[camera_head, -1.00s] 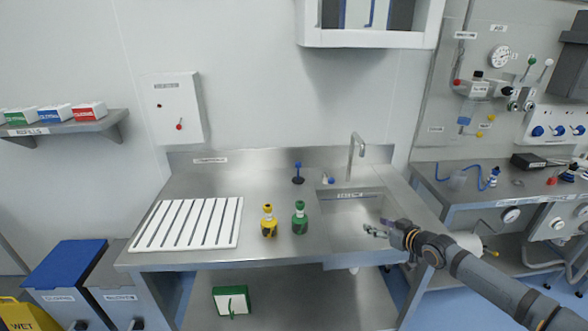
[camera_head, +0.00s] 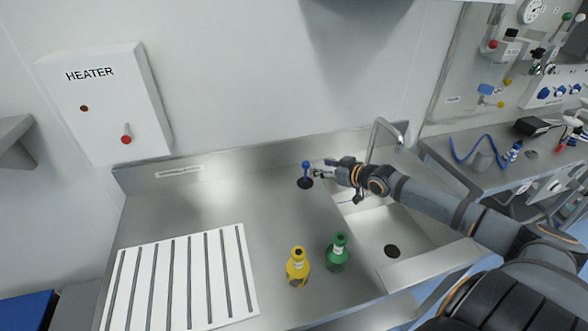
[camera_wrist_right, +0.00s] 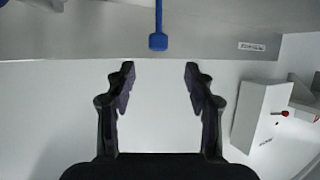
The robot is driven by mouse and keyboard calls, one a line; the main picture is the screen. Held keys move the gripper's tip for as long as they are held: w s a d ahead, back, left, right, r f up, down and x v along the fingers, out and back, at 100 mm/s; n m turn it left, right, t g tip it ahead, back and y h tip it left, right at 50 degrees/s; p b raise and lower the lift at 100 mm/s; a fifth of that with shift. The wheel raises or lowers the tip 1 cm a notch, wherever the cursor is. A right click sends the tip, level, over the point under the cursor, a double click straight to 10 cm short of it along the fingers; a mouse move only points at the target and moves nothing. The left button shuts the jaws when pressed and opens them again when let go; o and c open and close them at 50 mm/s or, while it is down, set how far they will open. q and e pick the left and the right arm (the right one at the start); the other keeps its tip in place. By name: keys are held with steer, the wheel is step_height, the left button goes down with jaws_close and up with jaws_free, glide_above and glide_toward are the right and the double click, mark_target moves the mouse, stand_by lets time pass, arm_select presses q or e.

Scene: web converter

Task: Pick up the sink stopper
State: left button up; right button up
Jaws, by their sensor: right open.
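The sink stopper (camera_head: 306,181) stands upright on the steel counter left of the sink. It has a black disc base and a blue handle. My right gripper (camera_head: 318,171) is open and empty, just right of the blue handle in the head view; whether it touches cannot be told. In the right wrist view the two dark fingers (camera_wrist_right: 160,85) are spread wide. The stopper's blue handle (camera_wrist_right: 158,41) shows there at the top middle, beyond the fingertips and not between them. My left gripper is not in view.
The sink basin (camera_head: 415,235), with a dark drain (camera_head: 392,251), lies under my right arm, with a faucet (camera_head: 385,135) behind. Yellow (camera_head: 298,268) and green (camera_head: 337,252) bottles stand in front. A white slotted rack (camera_head: 180,280) lies at left. The counter left of the stopper is clear.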

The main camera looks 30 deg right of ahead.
mark_target(308, 164)
steer(key=b+x, duration=0.2)
steer(key=x, duration=0.2)
steer(key=shift+w+f, duration=0.1)
steer(key=shift+w, duration=0.45)
steer(key=x, duration=0.4)
steer(key=shift+f+p, duration=0.2)
steer(key=shift+p, duration=0.15)
steer(key=shift+w+f, duration=0.1)
steer(key=shift+w, duration=0.05)
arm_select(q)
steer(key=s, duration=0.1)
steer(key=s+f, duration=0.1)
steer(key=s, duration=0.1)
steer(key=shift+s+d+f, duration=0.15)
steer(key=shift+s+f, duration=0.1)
